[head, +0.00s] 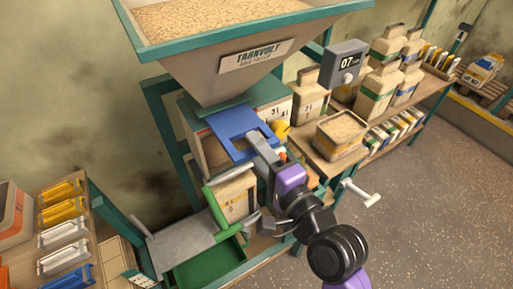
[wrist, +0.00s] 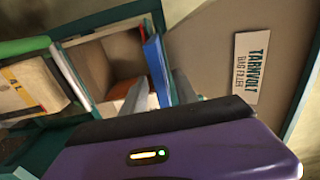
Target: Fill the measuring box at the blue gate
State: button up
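The blue gate (head: 238,128) is a flat plate with a slot near its front edge, under the throat of the grain hopper. It shows edge-on in the wrist view (wrist: 157,70). My gripper (head: 262,152) is at the gate's front edge. In the wrist view its two grey fingers (wrist: 160,95) lie on either side of the blue plate, close against it. Below the gate is an open-fronted wooden compartment (wrist: 82,62); its inside shows tan and no clear grain level. A pale box (head: 236,194) sits lower; I cannot tell which of these is the measuring box.
The hopper (head: 190,62) above is full of grain. A grain-filled box (head: 341,132) stands on the right bench among sacks. A green tray (head: 205,265) and grey sloped plate (head: 180,240) lie below left. Floor at right is clear.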

jog(key=b+v, duration=0.2)
jog(key=v, duration=0.5)
jog(key=shift+s+d, duration=0.25)
jog(key=shift+s, duration=0.1)
jog(key=shift+c, duration=0.2)
dwell(2.3)
